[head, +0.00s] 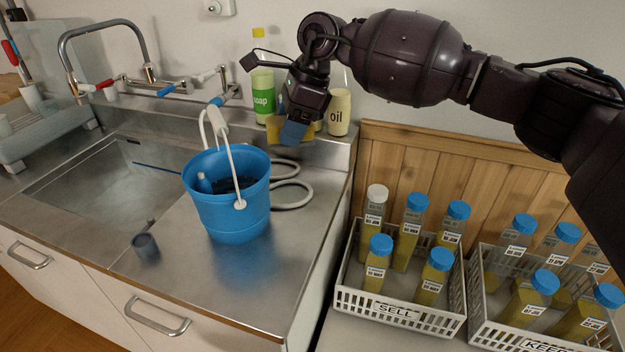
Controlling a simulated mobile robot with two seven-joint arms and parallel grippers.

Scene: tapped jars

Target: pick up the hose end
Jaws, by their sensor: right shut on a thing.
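A grey hose (302,191) lies in a loop on the steel counter to the right of the blue bucket (228,213). Both of its visible runs pass behind the bucket, and I cannot make out a hose end for certain. A small pale blue tip (203,183) shows inside the bucket, but I cannot tell what it belongs to. My right gripper (294,122) points down above and behind the loop, near the wall. My left gripper is not in view.
A green soap bottle (263,97) and an oil bottle (340,113) stand close to my right gripper. The SELL crate (345,303) and KEEP crate (476,325) hold several jars at right. The front counter is clear.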

